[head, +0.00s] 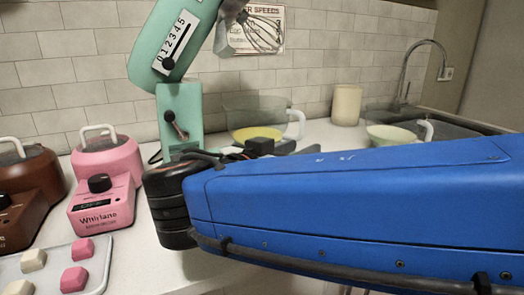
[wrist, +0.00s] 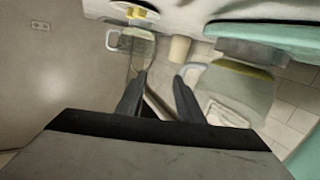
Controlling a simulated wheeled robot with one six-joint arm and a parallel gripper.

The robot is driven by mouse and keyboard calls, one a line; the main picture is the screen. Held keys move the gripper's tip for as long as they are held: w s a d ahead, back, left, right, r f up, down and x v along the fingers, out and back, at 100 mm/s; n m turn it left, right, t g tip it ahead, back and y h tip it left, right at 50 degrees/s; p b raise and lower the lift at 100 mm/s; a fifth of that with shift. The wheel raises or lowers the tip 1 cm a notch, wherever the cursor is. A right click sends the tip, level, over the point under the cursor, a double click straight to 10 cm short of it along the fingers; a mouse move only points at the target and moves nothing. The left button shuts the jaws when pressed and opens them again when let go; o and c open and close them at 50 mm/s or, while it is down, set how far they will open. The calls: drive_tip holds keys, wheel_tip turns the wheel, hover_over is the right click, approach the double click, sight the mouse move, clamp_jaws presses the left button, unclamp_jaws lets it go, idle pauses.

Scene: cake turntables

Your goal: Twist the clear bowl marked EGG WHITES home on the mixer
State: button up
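The teal mixer (head: 180,105) stands at the left of the head view, its head tilted up and a wire whisk (head: 262,32) hanging from it. A clear bowl with yellow contents (head: 258,112) and a white handle sits just right of the mixer post; it also shows in the wrist view (wrist: 240,92). A second clear bowl with pale contents (head: 393,133) stands farther right, by the sink. No marking is legible on either bowl. My gripper (wrist: 160,80) is open, with nothing between its fingers; the yellow bowl's handle shows beside the right fingertip.
A cream canister (head: 346,105) stands by the wall between the bowls. A sink with a tap (head: 432,50) is at right. A pink machine (head: 105,185), a brown one (head: 25,195) and a tray with several small blocks (head: 98,262) fill the left.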

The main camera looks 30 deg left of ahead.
drive_tip(key=t, duration=0.1)
approach(301, 124)
drive_tip(key=shift+y, duration=0.4)
drive_tip(key=w, duration=0.3)
drive_tip(key=w+d, duration=0.1)
drive_tip(key=w, duration=0.3)
drive_tip(key=w+d, duration=0.1)
drive_tip(key=w, duration=0.2)
drive_tip(key=shift+w+f, duration=0.2)
drive_tip(key=shift+w, duration=0.1)
clamp_jaws()
drive_tip(key=shift+s+a+m+h, duration=0.15)
drive_tip(key=shift+s+m+h, duration=0.65)
drive_tip(key=shift+h, duration=0.2)
drive_tip(key=shift+s+a+m+g+h, duration=0.25)
drive_tip(key=shift+s+m+g+h, duration=0.15)
drive_tip(key=shift+s+m+h, duration=0.55)
drive_tip(key=shift+w+n, duration=0.2)
drive_tip(key=shift+n, duration=0.05)
drive_tip(key=shift+s+h, duration=0.1)
drive_tip(key=shift+h, duration=0.15)
